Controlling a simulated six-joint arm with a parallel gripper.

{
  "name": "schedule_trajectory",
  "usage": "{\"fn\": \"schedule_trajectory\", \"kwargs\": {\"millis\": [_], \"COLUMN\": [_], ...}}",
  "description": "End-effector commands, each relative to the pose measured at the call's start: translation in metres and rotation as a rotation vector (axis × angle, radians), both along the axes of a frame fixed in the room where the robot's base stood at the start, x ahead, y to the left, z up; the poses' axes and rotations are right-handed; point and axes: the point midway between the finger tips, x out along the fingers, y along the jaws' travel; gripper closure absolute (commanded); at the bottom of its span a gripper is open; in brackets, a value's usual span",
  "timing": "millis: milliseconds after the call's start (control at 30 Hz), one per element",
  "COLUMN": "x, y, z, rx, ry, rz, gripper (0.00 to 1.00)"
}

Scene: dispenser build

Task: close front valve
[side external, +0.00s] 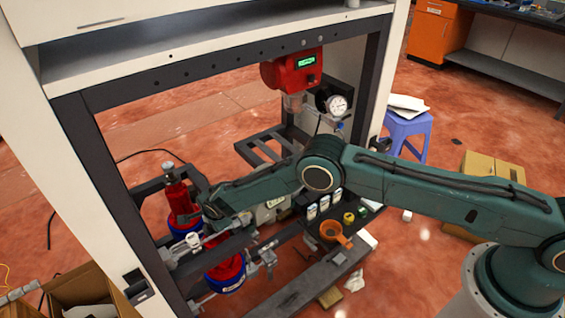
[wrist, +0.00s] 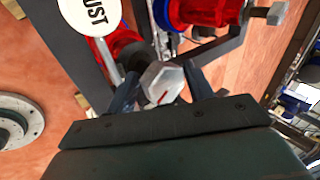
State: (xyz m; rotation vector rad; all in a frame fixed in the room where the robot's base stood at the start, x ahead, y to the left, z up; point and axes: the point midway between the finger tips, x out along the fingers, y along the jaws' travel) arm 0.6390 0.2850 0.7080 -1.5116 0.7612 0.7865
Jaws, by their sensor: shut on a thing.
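In the wrist view a grey faceted valve handle (wrist: 161,84) with a small red mark sits between the two dark fingers of my gripper (wrist: 163,90). The fingers are shut on it. In the side external view my gripper (side external: 207,233) reaches in from the right, low in the frame at the red and blue cylinders, and my arm hides most of the handle there. A second grey valve handle (wrist: 277,13) shows at the upper right of the wrist view, apart from my gripper. I cannot tell how far the held handle is turned.
Red cylinders with blue bands (side external: 225,273) stand close around the gripper. A dark frame post (side external: 110,180) rises left of it. A red dispenser head (side external: 292,70) and a gauge (side external: 337,105) are above. An orange funnel (side external: 335,232) and small bottles are to the right.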

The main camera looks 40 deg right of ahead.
Motion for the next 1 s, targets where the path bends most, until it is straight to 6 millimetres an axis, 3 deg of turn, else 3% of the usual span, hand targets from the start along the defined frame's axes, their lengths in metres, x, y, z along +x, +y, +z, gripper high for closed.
{"fn": "schedule_trajectory", "kwargs": {"millis": [33,433,1000], "x": [0.0068,0.0077,0.0081], "y": [0.0028,0.0023,-0.001], "z": [0.008,0.0084,0.0081], "rx": [0.011,0.01,0.01], "ry": [-0.024,-0.026,-0.026], "rz": [0.001,-0.018,-0.302], "gripper": [0.75,0.75,0.75]}}
